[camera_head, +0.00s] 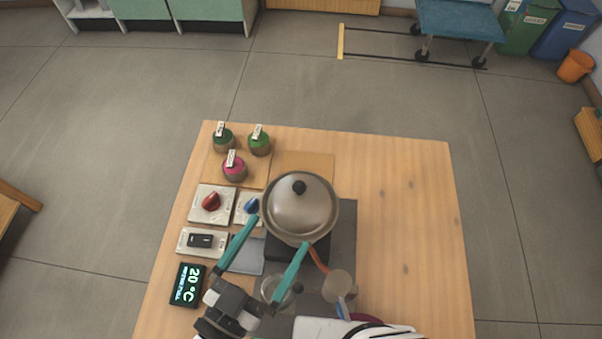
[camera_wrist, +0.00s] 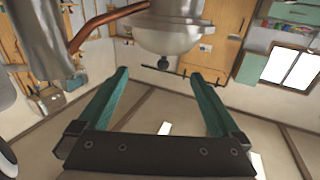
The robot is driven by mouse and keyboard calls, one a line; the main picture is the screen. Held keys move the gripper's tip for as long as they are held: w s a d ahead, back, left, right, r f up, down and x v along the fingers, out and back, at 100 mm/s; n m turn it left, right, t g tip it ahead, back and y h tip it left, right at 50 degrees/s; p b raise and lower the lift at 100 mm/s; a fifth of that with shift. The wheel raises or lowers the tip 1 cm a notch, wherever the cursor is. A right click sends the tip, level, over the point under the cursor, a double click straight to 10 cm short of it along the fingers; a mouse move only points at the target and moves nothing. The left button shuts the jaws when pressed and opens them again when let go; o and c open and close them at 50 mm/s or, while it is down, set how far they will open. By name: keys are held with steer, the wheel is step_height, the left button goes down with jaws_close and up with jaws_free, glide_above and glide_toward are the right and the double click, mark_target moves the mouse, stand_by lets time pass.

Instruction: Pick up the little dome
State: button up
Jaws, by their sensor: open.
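A steel dome (camera_head: 290,217) with a black knob (camera_head: 299,187) sits on the pot over a dark base. A smaller round, glassy piece (camera_head: 271,291) with a dark knob stands nearer to me, partly hidden by my arm; I cannot tell which of the two is the little dome. My gripper (camera_head: 279,232) is open, its teal fingers wide apart. In the head view the tips are at the near side of the steel dome. In the wrist view, the steel dome (camera_wrist: 170,40) appears inverted, its knob (camera_wrist: 163,62) between and beyond my fingertips (camera_wrist: 157,76). Nothing is held.
A copper pipe (camera_wrist: 103,20) runs from the pot toward a cup (camera_head: 338,284) at right. Left stand a red knob (camera_head: 211,201), a blue knob (camera_head: 251,205), a switch (camera_head: 201,241) and a display (camera_head: 187,285). The table's right (camera_head: 405,220) is clear.

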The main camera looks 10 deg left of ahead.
mark_target(298, 195)
steer(key=x, duration=1)
steer(key=shift+w+a+f, duration=0.15)
steer(key=shift+a+f, duration=0.1)
steer(key=shift+a, duration=0.05)
jaws_close()
